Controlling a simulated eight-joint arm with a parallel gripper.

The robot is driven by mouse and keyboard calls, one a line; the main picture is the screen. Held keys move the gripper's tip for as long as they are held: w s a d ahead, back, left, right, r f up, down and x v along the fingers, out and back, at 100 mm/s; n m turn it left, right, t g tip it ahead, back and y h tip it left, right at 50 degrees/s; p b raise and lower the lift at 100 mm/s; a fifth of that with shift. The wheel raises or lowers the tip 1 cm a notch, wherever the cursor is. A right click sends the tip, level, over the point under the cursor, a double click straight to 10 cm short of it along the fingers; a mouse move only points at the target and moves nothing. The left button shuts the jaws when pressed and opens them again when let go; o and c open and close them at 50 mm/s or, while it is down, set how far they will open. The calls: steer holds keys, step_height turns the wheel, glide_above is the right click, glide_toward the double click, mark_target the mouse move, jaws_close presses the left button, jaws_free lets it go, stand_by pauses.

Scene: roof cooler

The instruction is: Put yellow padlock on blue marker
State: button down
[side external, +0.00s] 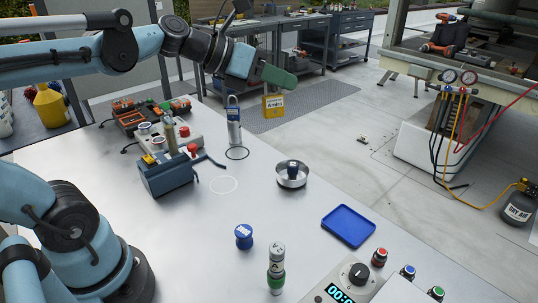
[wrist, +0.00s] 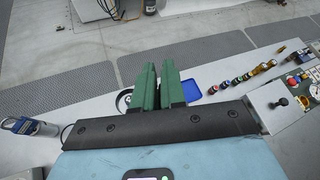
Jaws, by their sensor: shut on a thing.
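The yellow padlock (side external: 272,106) hangs upright in the air in the side external view, just under the green fingers of my gripper (side external: 288,79). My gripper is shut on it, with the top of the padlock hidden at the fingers. Another dark blue piece (side external: 292,168) stands in a round metal dish (side external: 291,181). The padlock is apart from both.
A silver cylinder with a shackle (side external: 234,126) stands behind a dark ring (side external: 237,153). A blue tray (side external: 348,226), a grey and green cylinder (side external: 276,270) and a button panel (side external: 358,280) are at the front right. A blue toolbox (side external: 168,174) stands left.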

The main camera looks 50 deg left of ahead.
steer(key=s+d+f+m+g+h, duration=0.1)
steer(key=d+f+m+g+h, duration=0.25)
steer(key=d, duration=0.35)
steer(key=s+d+f+m+g+h, duration=0.2)
steer(key=d+f+m+h, duration=0.15)
steer(key=d, duration=0.25)
steer(key=s+d+f+m+g, duration=0.6)
steer(key=s+d+m+g, duration=0.3)
steer(key=s+d, duration=0.1)
steer(key=shift+s+d+f, duration=0.2)
steer(key=shift+s, duration=0.05)
steer(key=shift+g, duration=0.25)
steer(key=shift+w+a+f, duration=0.95)
steer(key=shift+w+f, duration=0.75)
steer(key=shift+f, duration=0.05)
steer(key=shift+w+a+f, duration=1)
steer(key=shift+w+f, duration=0.7)
steer(key=shift+f, duration=0.1)
steer(key=shift+w+a+f, duration=0.95)
steer(key=shift+w+f, duration=0.75)
steer(key=shift+f, duration=0.05)
steer(key=shift+f, duration=0.15)
